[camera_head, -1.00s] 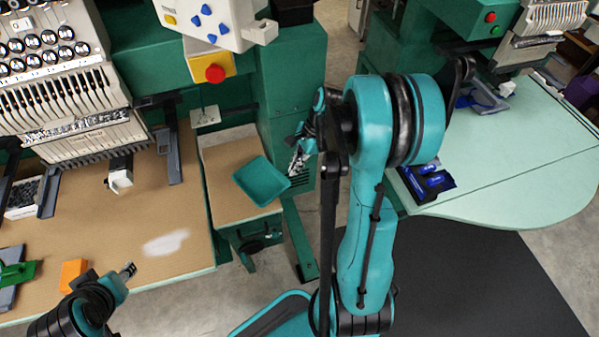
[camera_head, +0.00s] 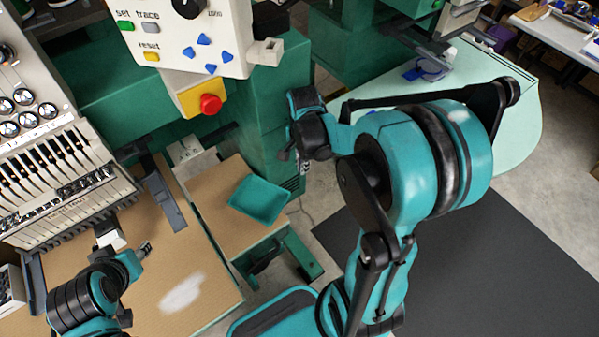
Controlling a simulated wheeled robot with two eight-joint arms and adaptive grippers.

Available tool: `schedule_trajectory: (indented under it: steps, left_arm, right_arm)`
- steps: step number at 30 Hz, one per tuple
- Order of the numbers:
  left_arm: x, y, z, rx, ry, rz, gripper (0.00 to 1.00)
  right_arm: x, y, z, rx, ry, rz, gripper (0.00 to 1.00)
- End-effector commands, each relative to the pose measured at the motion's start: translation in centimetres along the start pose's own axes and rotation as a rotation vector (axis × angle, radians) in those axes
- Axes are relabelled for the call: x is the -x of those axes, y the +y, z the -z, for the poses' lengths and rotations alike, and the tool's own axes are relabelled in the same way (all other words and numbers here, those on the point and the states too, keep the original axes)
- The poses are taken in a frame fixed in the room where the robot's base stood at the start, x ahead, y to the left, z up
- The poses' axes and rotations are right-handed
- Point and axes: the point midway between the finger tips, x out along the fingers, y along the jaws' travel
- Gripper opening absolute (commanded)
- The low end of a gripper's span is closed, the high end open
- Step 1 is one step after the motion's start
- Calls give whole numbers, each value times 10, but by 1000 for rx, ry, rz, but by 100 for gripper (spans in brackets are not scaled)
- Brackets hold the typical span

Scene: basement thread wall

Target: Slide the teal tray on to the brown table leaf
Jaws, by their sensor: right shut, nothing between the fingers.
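The teal tray (camera_head: 259,200) lies at the right side of the small brown table leaf (camera_head: 213,203). Its right corner reaches to or past the leaf's right edge; I cannot tell how much of it is supported. My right gripper (camera_head: 304,166) points down beyond the tray's far right corner, shut and empty, and looks apart from the tray. It is small and partly hidden by my wrist. My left gripper (camera_head: 146,249) is over the large brown table at the left, away from the tray; its finger opening is too small to tell.
The embroidery machine (camera_head: 65,170) stands at the left, with a control panel (camera_head: 190,35) and a red button (camera_head: 210,103) above the leaf. A green cabinet (camera_head: 265,110) stands behind the tray. A pale green table (camera_head: 515,115) is at the right. Dark floor matting (camera_head: 490,265) lies clear.

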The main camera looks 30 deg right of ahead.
Motion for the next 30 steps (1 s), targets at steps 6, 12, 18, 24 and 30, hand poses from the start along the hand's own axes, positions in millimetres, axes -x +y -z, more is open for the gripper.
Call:
schedule_trajectory:
  steps: [6,12,18,24,30]
  left_arm:
    - [-19,0,-14,0,0,0,40]
    - [-33,0,-24,0,0,0,40]
    - [-35,0,-25,0,0,0,40]
    - [-36,0,-26,0,0,0,40]
    - [-36,0,-26,0,0,0,40]
  right_arm:
    - [-51,0,0,-1,-1,0,0]
    - [-91,0,0,-2,-2,0,0]
    - [-85,0,-31,1,-2,0,0]
    - [-84,0,-40,-1,-2,0,0]
    - [-83,0,-40,-2,-2,0,0]
